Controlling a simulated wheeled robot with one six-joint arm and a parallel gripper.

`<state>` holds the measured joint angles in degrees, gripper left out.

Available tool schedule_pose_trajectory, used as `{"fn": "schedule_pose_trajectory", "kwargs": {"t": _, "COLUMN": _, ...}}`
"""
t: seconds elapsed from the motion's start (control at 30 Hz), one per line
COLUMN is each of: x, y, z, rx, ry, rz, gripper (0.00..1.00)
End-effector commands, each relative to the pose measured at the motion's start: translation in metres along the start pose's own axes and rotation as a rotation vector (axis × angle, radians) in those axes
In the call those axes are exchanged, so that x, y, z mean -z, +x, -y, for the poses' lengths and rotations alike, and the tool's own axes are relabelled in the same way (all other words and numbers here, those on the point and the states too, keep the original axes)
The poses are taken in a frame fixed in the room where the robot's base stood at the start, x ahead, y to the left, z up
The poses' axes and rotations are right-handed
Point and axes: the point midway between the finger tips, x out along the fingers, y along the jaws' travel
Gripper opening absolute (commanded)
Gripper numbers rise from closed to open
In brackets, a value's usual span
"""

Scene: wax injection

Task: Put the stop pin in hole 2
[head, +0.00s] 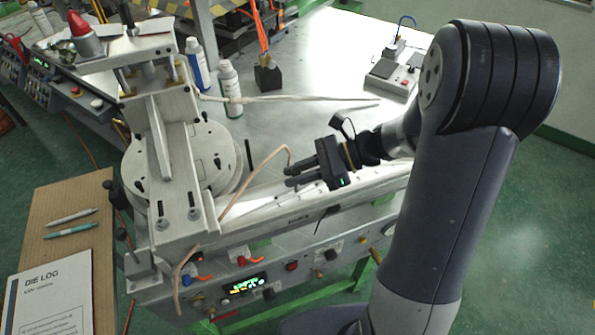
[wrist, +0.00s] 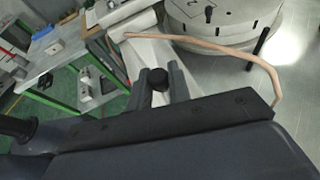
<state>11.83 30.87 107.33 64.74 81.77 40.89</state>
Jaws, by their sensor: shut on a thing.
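My gripper (head: 290,177) is in the middle of the head view, to the right of the round grey turntable (head: 212,148). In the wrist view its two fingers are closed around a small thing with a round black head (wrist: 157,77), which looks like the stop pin. The pin's shaft is hidden. The turntable also shows at the top of the wrist view (wrist: 225,22), apart from the fingers. Dark marks and small black pegs show on it, but I cannot tell which spot is hole 2.
A black upright rod (head: 248,154) stands beside the turntable. A bent copper-coloured tube (head: 266,158) rises close to my fingertips. A clamp frame (head: 172,140) spans the turntable. Bottles (head: 229,88) and a grey control box (head: 392,75) stand on the bench behind.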

Motion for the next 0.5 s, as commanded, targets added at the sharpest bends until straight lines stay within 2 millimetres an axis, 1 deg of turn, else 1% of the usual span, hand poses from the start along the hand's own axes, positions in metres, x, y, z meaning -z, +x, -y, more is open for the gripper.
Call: {"fn": "schedule_pose_trajectory", "kwargs": {"t": 0.5, "x": 0.013, "y": 0.005, "z": 0.0, "rx": 0.0, "ry": 0.001, "rz": 0.0, "gripper": 0.0}}
